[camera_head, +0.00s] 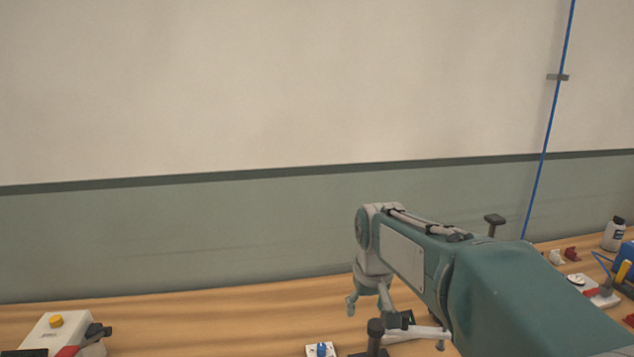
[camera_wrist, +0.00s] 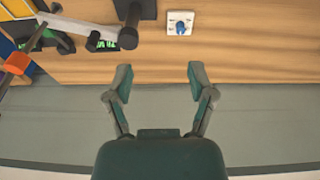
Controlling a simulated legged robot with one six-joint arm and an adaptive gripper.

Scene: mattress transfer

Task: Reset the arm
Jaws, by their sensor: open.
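My arm reaches out from the lower right of the head view, teal with grey joints. My gripper (camera_head: 368,302) hangs from its far end, pointing down above the wooden bench. In the wrist view my gripper (camera_wrist: 159,82) is open, its two teal fingers wide apart with nothing between them. The bench (camera_wrist: 230,60) lies beyond the fingers, and they touch no object that I can see. In the head view the fingers are small and partly overlap the clutter behind.
A small white plate with a blue knob (camera_wrist: 180,22) lies on the bench. A black stand with a grey bar (camera_wrist: 93,40) is close by. A white box with a yellow button (camera_head: 55,322) is at left. The bench's left middle is clear.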

